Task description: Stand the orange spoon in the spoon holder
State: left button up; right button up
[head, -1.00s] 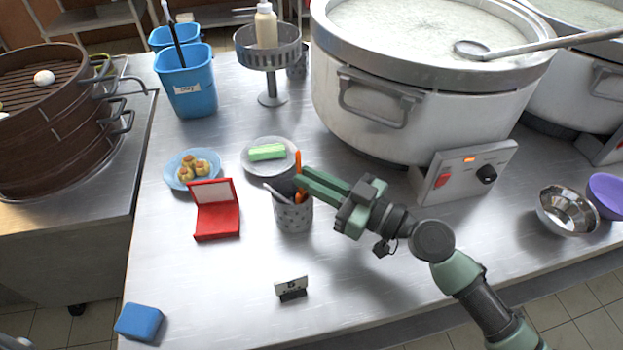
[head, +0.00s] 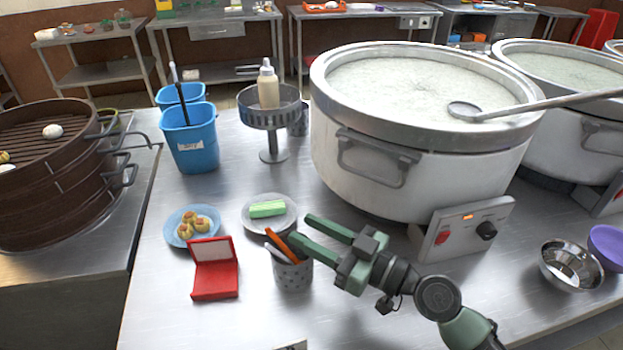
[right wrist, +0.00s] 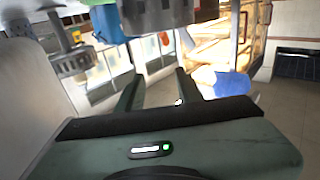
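The orange spoon (head: 280,244) stands in the grey, perforated spoon holder (head: 292,277), leaning to the left against its rim. Its lower end is hidden inside the holder. A grey utensil (head: 275,252) also leans in the holder. My right gripper (head: 309,232) is open, its two fingers apart and nothing between them, just right of the holder's top. In the right wrist view its fingers (right wrist: 157,92) also show apart and empty. My left gripper is not in view.
A red open case (head: 215,282), a plate with a green block (head: 268,209) and a blue plate of dumplings (head: 194,226) lie left of and behind the holder. A large congee pot (head: 420,160) stands behind my right arm. The counter front left is clear.

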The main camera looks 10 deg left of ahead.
notch_tip(320, 180, up, 18)
jog(key=p, duration=0.3)
dwell(0.7)
